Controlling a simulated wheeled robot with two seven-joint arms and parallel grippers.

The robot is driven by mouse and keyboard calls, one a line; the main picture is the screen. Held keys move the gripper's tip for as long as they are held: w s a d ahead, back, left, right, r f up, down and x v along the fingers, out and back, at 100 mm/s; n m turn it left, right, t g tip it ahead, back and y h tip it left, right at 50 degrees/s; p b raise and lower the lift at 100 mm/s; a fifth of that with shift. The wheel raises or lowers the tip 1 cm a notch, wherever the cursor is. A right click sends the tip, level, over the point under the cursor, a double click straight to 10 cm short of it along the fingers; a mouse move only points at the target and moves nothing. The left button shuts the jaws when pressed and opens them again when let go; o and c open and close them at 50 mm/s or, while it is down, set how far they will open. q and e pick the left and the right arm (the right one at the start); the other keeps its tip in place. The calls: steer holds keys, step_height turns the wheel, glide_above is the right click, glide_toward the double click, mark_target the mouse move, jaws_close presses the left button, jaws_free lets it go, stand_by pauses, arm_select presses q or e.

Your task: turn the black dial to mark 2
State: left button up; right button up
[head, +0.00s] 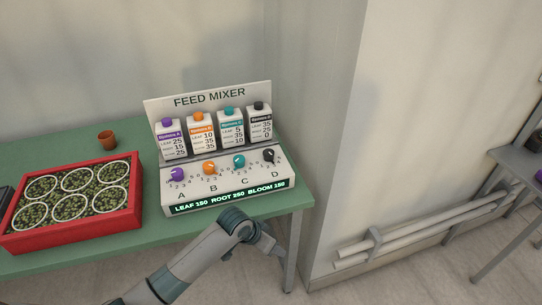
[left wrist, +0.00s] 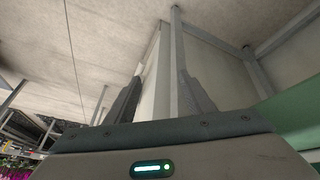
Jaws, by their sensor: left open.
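The black dial (head: 268,156) is the rightmost of the dials on the front of the white feed mixer (head: 225,185), above the letter D. Its pointer is too small to read against the marks. My left gripper (head: 270,247) is in front of and below the mixer, near the bench's front right corner, apart from the dial. In the left wrist view its two fingers (left wrist: 160,85) stand apart with nothing held between them; the dial is not in that view. My right gripper is not in view.
Purple (head: 177,174), orange (head: 209,167) and teal (head: 239,161) dials sit left of the black one, with cartons behind. A lit display (head: 228,197) runs below. A red tray (head: 75,232) of pots and a small brown pot (head: 106,138) stand left on the green bench (head: 150,232).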

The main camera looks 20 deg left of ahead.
arm_select(q)
step_height(320, 180, up, 10)
steer(key=w+d+r+m, duration=0.1)
steer(key=w+d+m, duration=0.1)
steer(key=w+a+r, duration=0.4)
steer(key=r, duration=0.4)
steer(key=w+a+r+y, duration=0.1)
steer(key=w+a+r, duration=0.3)
steer(key=r, duration=0.4)
steer(key=w+a+r+n, duration=0.1)
steer(key=w+a+r, duration=0.4)
steer(key=r, duration=0.4)
steer(key=shift+w, duration=0.6)
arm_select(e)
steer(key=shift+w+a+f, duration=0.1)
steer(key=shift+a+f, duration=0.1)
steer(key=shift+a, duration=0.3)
